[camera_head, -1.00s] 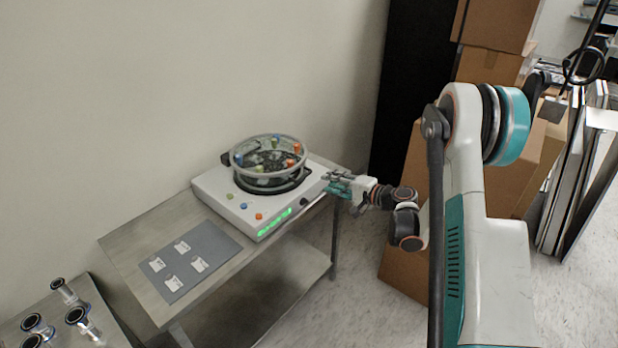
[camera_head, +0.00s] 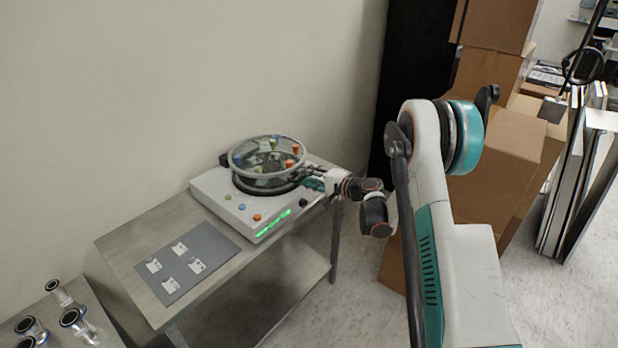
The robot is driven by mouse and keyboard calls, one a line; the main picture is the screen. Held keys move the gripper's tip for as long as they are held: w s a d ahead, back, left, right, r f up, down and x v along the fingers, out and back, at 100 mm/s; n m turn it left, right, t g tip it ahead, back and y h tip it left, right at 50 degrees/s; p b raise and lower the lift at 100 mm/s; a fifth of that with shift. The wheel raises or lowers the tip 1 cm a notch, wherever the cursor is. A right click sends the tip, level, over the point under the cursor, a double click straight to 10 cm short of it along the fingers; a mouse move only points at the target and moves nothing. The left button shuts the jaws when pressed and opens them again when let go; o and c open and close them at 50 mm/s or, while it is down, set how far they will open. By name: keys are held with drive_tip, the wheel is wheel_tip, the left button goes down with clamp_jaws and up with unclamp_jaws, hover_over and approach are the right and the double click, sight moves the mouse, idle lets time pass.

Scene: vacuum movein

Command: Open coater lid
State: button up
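The coater (camera_head: 212,191) is a white box on a metal table, with coloured buttons and a green lit display on its front. Its clear round lid (camera_head: 266,152), with coloured knobs on top, sits over the dark round bowl (camera_head: 258,186) and looks slightly tilted. My gripper (camera_head: 306,174) is at the right side of the lid, with its fingers close to the rim. The view is too small to tell whether the fingers touch the lid or how far apart they are.
A grey mat (camera_head: 205,247) with several small white packets lies on the table (camera_head: 130,240), front left. Metal fittings (camera_head: 72,318) stand on a lower-left surface. Cardboard boxes (camera_head: 495,180) stand to the right behind my arm. A wall is behind the table.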

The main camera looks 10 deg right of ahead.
clamp_jaws()
